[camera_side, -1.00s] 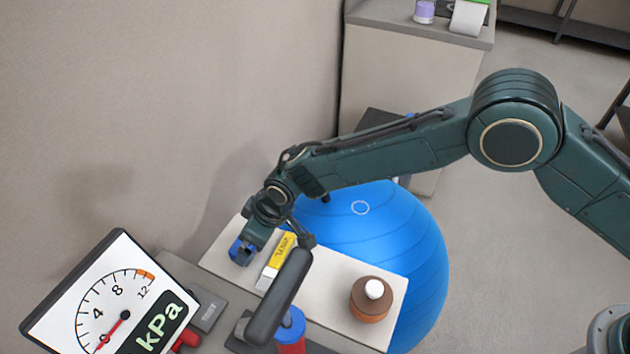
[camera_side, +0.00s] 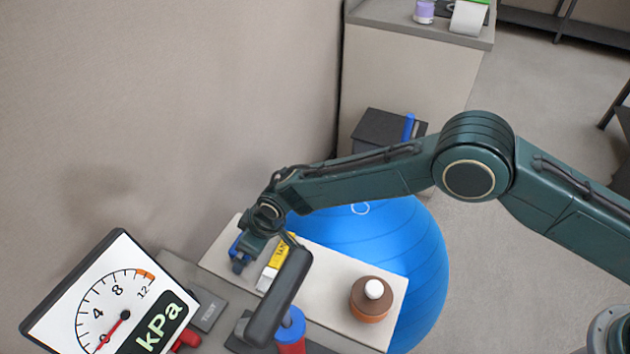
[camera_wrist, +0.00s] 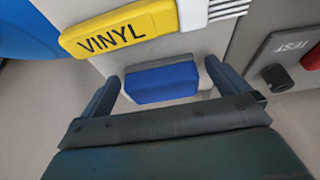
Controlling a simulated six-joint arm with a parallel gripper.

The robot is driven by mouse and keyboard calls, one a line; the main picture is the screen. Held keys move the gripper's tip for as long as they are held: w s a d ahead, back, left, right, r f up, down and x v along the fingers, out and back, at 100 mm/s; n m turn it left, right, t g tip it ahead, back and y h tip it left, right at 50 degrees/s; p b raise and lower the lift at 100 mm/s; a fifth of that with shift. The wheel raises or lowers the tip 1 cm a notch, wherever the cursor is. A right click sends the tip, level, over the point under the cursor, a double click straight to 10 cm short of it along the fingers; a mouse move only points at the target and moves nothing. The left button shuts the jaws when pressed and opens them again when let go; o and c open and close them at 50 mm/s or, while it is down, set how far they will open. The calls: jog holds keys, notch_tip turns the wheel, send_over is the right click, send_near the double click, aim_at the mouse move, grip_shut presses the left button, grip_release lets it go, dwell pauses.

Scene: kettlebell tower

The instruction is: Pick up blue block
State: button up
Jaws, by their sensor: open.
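The blue block (camera_wrist: 162,83) lies on the pale board (camera_side: 330,287), near the board's left end. In the wrist view it sits between the two open fingers of my gripper (camera_wrist: 158,88), with a gap visible at the left finger and the right finger close to its right end. In the side view my gripper (camera_side: 240,258) is low over the board and hides most of the block; only a blue sliver (camera_side: 234,246) shows. Whether the fingers touch the block cannot be told.
A yellow VINYL piece (camera_wrist: 120,30) with a white end lies just beside the block. A kPa gauge (camera_side: 112,300) and a TEST box (camera_side: 207,309) are at lower left.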

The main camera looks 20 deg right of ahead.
dwell(0.4)
jog(key=c, duration=1)
jog(key=shift+r, duration=0.15)
jog(key=shift+c, duration=0.2)
notch_tip(320, 180, up, 20)
dwell(0.3)
jog(key=o, duration=0.4)
jog(key=shift+c, duration=1.3)
jog(key=shift+f, duration=0.25)
